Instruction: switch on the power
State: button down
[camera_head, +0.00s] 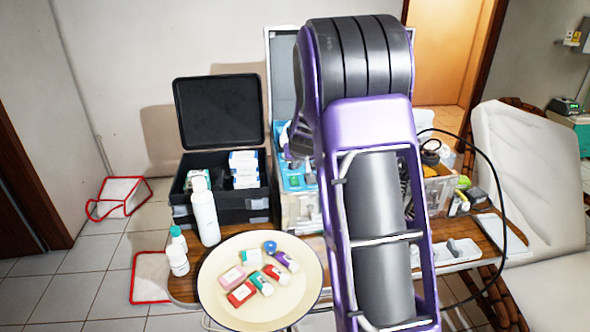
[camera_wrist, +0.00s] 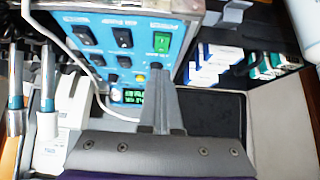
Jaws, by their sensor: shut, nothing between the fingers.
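The dental unit's blue control panel (camera_wrist: 100,50) fills the upper left of the wrist view. On it are a green rocker switch (camera_wrist: 162,43) and two black rocker switches, one in the middle (camera_wrist: 122,37) and one at the left (camera_wrist: 84,35). A small display (camera_wrist: 133,97) shows green characters. My gripper (camera_wrist: 157,70) is shut and empty, with its tips just below the green switch in the picture; I cannot tell whether they touch the panel. In the head view, part of the blue panel (camera_head: 293,181) shows left of my arm, which hides the rest.
A black open case (camera_head: 235,208) with white boxes stands left of the unit. A white bottle (camera_head: 204,212) and a round tray (camera_head: 220,298) with several small bottles are in front. White handpieces (camera_wrist: 47,80) and a pale hose (camera_wrist: 85,65) are close by on the left.

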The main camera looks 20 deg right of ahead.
jog(key=s+a+r, duration=0.1)
jog(key=s+r, duration=0.4)
jog(key=s, duration=0.3)
jog(key=shift+a+r, duration=0.35)
jog(key=shift+r, duration=0.05)
